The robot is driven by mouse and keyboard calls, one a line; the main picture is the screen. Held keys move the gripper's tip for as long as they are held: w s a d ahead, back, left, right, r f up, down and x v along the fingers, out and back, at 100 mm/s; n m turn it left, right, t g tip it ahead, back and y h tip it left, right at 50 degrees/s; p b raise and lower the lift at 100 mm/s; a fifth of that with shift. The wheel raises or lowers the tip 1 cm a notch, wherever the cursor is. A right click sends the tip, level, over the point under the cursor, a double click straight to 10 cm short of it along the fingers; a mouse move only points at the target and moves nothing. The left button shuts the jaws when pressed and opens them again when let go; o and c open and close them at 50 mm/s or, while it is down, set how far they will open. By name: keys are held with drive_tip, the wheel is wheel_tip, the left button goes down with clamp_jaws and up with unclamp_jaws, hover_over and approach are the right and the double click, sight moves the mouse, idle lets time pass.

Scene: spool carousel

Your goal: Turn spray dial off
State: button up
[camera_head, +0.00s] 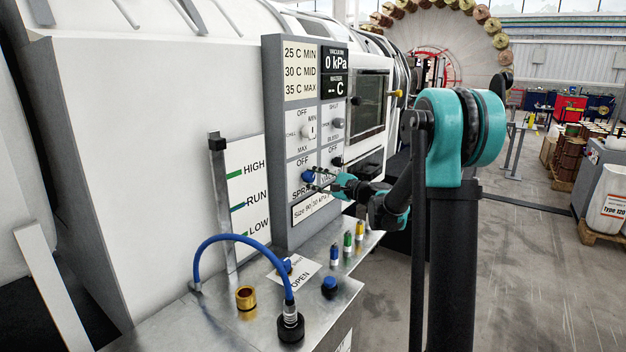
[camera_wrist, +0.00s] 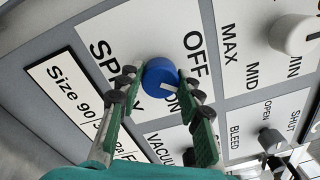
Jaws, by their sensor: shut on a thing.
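The spray dial (camera_head: 307,177) is a round blue knob on the grey upright control panel, under an OFF label. In the wrist view the blue dial (camera_wrist: 158,77) sits between OFF at its upper right and the partly covered ON below it. A white mark on its face points to the lower right, near the ON letters. The SPRAY label is partly hidden by a finger. My gripper (camera_head: 321,180) reaches the panel from the right. In the wrist view its two green fingers with dark pads (camera_wrist: 158,84) are shut on the dial, one on each side.
A white dial (camera_wrist: 293,34) with MIN, MID and MAX and a grey BLEED dial (camera_wrist: 271,140) are nearby on the panel. Below, a metal ledge (camera_head: 225,315) carries a blue hose (camera_head: 236,237), a brass fitting (camera_head: 246,298) and a blue button (camera_head: 329,284).

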drive_tip(key=n, duration=0.4)
drive_tip(key=shift+n, duration=0.4)
drive_tip(key=shift+f+n, duration=0.1)
drive_tip(key=shift+n, duration=1.9)
drive_tip(key=o, duration=1.2)
drive_tip(key=shift+c, duration=0.2)
drive_tip(key=v, duration=1.2)
drive_tip(key=shift+w, duration=0.1)
